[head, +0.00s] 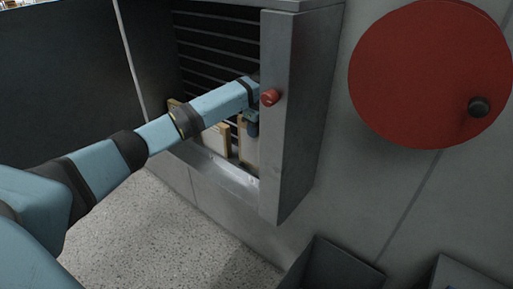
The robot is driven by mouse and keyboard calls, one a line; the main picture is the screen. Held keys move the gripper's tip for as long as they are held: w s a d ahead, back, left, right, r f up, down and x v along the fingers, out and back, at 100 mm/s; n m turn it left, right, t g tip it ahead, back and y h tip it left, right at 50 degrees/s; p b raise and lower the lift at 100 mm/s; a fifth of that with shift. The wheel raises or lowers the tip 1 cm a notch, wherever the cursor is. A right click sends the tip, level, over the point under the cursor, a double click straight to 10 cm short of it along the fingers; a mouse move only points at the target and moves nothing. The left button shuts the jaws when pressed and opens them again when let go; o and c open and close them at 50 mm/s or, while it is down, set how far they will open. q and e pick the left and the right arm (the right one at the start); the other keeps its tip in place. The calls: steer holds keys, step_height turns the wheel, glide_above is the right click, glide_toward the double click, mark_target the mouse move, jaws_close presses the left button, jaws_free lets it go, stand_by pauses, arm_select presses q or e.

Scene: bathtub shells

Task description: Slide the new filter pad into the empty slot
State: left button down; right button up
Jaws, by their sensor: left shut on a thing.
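My left arm reaches from the left into an open grey metal cabinet. My left gripper (252,124) is inside it, partly hidden behind the cabinet's right-hand upright. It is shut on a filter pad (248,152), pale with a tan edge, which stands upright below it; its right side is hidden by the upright. Another pale filter pad (216,138) with a tan frame stands to its left, partly behind my arm. A gap shows between these two pads. Whether the held pad sits in a slot cannot be told. My right gripper is not in view.
The upright (291,115) with a red knob (269,97) stands close right of my gripper. Dark horizontal slats (215,45) line the cabinet back. A large red disc (430,70) is on the wall. Open grey bins (335,268) stand at the bottom right. The speckled floor (150,240) is clear.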

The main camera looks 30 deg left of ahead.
mark_target(256, 146)
arm_select(q)
steer(key=shift+f, duration=3.6)
steer(key=c, duration=0.8)
jaws_free()
steer(key=shift+f, duration=0.15)
steer(key=shift+c, duration=0.2)
steer(key=shift+r, duration=0.2)
steer(key=r, duration=0.4)
steer(key=d+r, duration=0.1)
steer(key=r, duration=0.7)
steer(key=shift+s+d, duration=0.1)
steer(key=shift+d, duration=0.15)
steer(key=shift+f, duration=0.2)
